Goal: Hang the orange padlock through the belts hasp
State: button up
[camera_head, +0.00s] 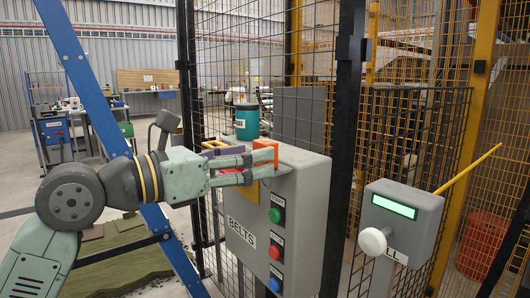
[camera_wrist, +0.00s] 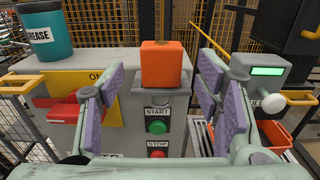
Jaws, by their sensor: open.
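The orange padlock (camera_head: 265,151) is at the upper front edge of the grey BELTS box (camera_head: 238,234). In the wrist view the padlock (camera_wrist: 166,66) stands upright as an orange block between my fingers, with a gap on both sides. My gripper (camera_head: 258,167) is open around it, its purple pads (camera_wrist: 163,82) spread left and right of it. The padlock's shackle is not clear. A small grey fitting (camera_head: 284,169) shows beside the fingertips; I cannot tell whether it is the hasp or whether the padlock passes through it.
The green START button (camera_head: 275,215) and red STOP button (camera_head: 275,252) are on the box front. A black post (camera_head: 343,150) and a grey panel with a green display (camera_head: 395,206) are at right.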

jog(key=p+x, duration=0.1)
jog(key=x, duration=0.3)
jog(key=shift+d, duration=0.1)
jog(key=shift+c, duration=0.4)
jog(key=c, duration=1.2)
